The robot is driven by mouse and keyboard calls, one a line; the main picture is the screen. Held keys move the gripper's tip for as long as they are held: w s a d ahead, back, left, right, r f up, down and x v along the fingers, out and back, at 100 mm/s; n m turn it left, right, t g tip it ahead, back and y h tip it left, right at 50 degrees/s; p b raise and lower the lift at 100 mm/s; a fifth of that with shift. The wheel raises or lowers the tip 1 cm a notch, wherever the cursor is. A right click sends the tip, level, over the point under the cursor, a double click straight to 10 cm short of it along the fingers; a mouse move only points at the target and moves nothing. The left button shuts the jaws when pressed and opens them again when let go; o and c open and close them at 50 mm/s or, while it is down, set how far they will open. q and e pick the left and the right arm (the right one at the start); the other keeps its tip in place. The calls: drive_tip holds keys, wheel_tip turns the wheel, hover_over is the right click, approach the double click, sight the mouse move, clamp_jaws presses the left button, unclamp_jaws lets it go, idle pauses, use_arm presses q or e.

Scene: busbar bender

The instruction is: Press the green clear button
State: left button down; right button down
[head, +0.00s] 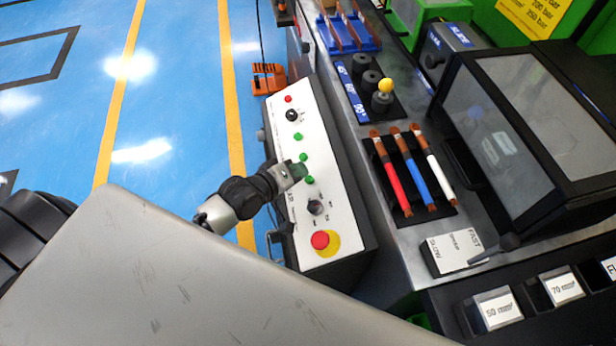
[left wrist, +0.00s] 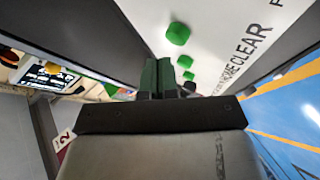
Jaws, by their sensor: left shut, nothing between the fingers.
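The white control panel (head: 325,180) carries a column of green buttons. The green button closest to the black knob (head: 309,180) appears largest in the left wrist view (left wrist: 178,33), with the word CLEAR (left wrist: 250,42) on its right. Another green button (head: 303,157) sits just above it in the head view and also shows in the left wrist view (left wrist: 184,61). My left gripper (head: 300,170) is shut and empty, its green fingertips over the panel between these two buttons in the head view. In the left wrist view the fingertips (left wrist: 158,65) appear beside the buttons; I cannot tell whether they touch the panel.
The panel also has a red button (head: 288,99), a black knob (head: 315,207) and a red emergency stop (head: 320,240). The bender's bench with coloured busbars (head: 420,180) and a dark screen (head: 500,130) stands to the right. Blue floor is open at left.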

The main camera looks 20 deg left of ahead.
use_arm(q)
drive_tip(key=shift+f, duration=0.1)
idle(0.5)
drive_tip(key=shift+w+d+f, duration=0.1)
drive_tip(key=shift+d+f, duration=0.05)
drive_tip(key=shift+f, duration=0.15)
drive_tip(key=shift+w+d+f, duration=0.1)
drive_tip(key=shift+d+f, duration=0.1)
drive_tip(key=shift+f, duration=0.3)
idle(1.0)
drive_tip(key=shift+s+a+r+p, duration=0.15)
drive_tip(key=shift+a+r+p, duration=0.05)
drive_tip(key=shift+r+p, duration=0.3)
drive_tip(key=shift+s+a+r+p, duration=0.1)
drive_tip(key=shift+a+r+p, duration=0.05)
drive_tip(key=shift+r+p, duration=0.3)
drive_tip(key=shift+a+r+p, duration=0.1)
drive_tip(key=shift+r+p, duration=0.35)
drive_tip(key=shift+p, duration=0.1)
drive_tip(key=r+p, duration=0.1)
drive_tip(key=s+a+r+p, duration=0.1)
drive_tip(key=r+p, duration=0.1)
drive_tip(key=p, duration=0.1)
drive_tip(key=shift+s+a+r, duration=0.15)
drive_tip(key=shift+a+r, duration=0.05)
drive_tip(key=shift+a, duration=0.1)
